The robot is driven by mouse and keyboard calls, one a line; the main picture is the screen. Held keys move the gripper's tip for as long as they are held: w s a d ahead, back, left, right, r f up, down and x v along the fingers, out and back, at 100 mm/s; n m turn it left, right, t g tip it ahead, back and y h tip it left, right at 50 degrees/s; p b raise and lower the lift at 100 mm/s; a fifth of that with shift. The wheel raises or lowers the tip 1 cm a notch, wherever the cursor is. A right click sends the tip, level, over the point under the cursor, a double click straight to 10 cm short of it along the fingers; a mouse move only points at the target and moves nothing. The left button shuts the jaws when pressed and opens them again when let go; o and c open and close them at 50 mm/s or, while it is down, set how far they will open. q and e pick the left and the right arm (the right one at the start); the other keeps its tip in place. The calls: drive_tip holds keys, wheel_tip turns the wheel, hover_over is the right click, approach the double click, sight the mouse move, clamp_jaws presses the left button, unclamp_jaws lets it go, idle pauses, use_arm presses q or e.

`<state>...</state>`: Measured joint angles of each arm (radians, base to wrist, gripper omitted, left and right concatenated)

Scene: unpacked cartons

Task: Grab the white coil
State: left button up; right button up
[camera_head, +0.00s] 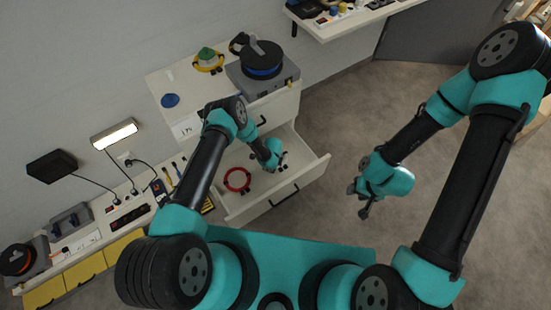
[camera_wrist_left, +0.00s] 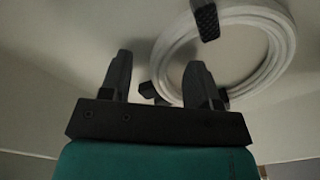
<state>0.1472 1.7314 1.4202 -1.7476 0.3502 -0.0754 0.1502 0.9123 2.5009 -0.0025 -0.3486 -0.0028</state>
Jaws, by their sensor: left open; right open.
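The white coil (camera_wrist_left: 286,40) is a ring with black ties, lying on a pale surface in the left wrist view. In the head view it is hard to make out against the pale drawer, where my left arm hides part of it. My left gripper (camera_head: 279,160) is over the open drawer. In the wrist view the left gripper (camera_wrist_left: 160,62) has its fingers apart. One finger overlaps the coil's left part; I cannot tell whether it touches. My right gripper (camera_head: 360,199) is open and empty over the floor, right of the drawer.
The open drawer (camera_head: 317,171) also holds a red ring (camera_head: 237,180). A blue-black reel (camera_head: 262,60) and a yellow-green item (camera_head: 208,60) stand on the cabinet above. A low bench (camera_head: 90,243) with power strips is at left. The floor at right is clear.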

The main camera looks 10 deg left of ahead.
use_arm(q)
drive_tip(key=c, duration=1)
clamp_jaws()
drive_tip(key=shift+r, duration=0.1)
